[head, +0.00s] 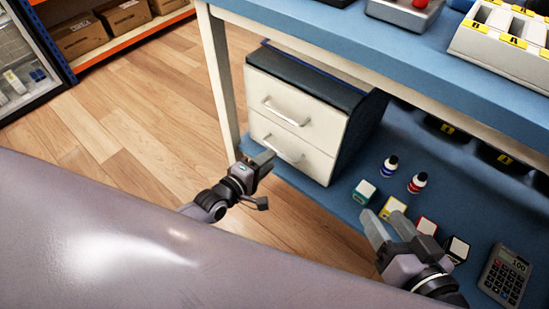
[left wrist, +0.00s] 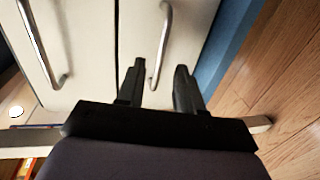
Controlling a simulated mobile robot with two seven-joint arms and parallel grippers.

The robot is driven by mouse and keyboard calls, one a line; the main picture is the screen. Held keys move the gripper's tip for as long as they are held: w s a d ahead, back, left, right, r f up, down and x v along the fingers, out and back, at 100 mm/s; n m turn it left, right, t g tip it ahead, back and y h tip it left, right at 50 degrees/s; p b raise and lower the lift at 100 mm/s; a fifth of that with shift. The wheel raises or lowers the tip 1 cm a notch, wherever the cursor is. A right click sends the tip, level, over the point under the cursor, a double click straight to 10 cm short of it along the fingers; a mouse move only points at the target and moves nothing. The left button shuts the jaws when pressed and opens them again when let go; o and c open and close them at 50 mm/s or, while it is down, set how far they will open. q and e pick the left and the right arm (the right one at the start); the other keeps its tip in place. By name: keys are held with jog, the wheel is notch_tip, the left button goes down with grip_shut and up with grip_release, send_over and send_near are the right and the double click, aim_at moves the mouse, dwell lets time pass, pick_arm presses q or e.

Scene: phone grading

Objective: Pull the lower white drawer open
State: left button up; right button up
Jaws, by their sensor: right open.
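The white drawer unit stands on the blue lower shelf under the bench. Its lower white drawer (head: 316,163) looks shut, flush with the upper drawer (head: 325,125). The lower drawer's silver bar handle (head: 283,150) also shows in the left wrist view (left wrist: 166,35). My left gripper (head: 267,181) is open in front of the lower drawer. In the left wrist view its fingers (left wrist: 160,82) lie on either side of the lower handle's near end; contact cannot be told. My right gripper (head: 388,222) is open and empty above the shelf, near the small boxes.
Small boxes, two bottles (head: 391,164) (head: 417,183) and a calculator (head: 507,275) sit on the lower shelf (head: 345,208). A bench leg (head: 219,80) stands left of the drawers. Wooden floor (head: 130,110) in front is clear. The blue bench top (head: 330,35) overhangs.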

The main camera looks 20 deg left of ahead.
pick_arm(q)
jog(key=b+x, duration=0.1)
jog(key=x, duration=0.2)
jog(key=shift+w+d+f, duration=0.1)
jog(key=shift+w, duration=0.15)
grip_shut()
dwell(1.3)
